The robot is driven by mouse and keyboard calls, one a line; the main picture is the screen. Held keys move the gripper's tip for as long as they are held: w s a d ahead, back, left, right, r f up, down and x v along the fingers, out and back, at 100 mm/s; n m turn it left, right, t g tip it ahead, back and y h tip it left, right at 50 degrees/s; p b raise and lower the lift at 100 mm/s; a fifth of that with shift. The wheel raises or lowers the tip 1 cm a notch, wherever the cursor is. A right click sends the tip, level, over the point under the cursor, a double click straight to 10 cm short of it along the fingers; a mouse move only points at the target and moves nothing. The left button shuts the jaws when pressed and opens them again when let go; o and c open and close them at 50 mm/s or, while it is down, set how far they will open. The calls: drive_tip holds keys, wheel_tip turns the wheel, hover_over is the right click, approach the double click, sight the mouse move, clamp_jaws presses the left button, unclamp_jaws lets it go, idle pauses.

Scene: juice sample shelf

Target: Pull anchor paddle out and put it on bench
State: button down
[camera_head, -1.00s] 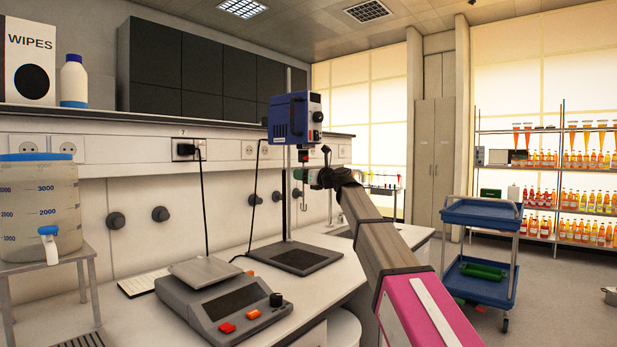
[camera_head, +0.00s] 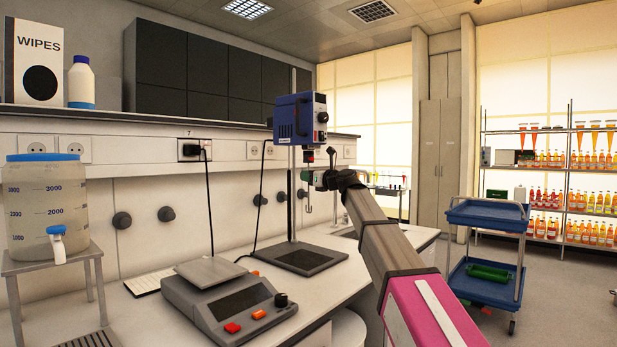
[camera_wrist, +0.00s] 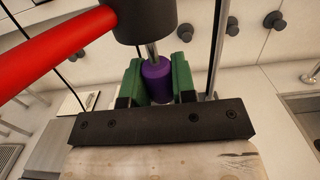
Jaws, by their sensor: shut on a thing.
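The blue overhead stirrer (camera_head: 300,118) is mounted on a tall metal rod above a dark base plate (camera_head: 300,259) on the bench (camera_head: 228,340). My gripper (camera_wrist: 157,78) has green fingers shut on a purple collar (camera_wrist: 157,88). A metal shaft (camera_wrist: 152,52) runs from the collar up to a dark cylinder (camera_wrist: 140,14); I cannot tell how far it enters it. In the head view my gripper (camera_head: 309,177) is just below the stirrer. The thin anchor paddle (camera_head: 308,203) hangs below my gripper, small and partly unclear.
A balance (camera_head: 228,300) stands on the near bench, with a keyboard beside it. A water container (camera_head: 45,205) on a metal stool is at left. A blue cart (camera_head: 485,275) is at right. A red bar (camera_wrist: 55,55) crosses the wrist view's upper left.

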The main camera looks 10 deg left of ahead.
sight(308, 205)
drive_tip(key=shift+f, duration=0.6)
idle(0.6)
drive_tip(key=shift+f, duration=1.55)
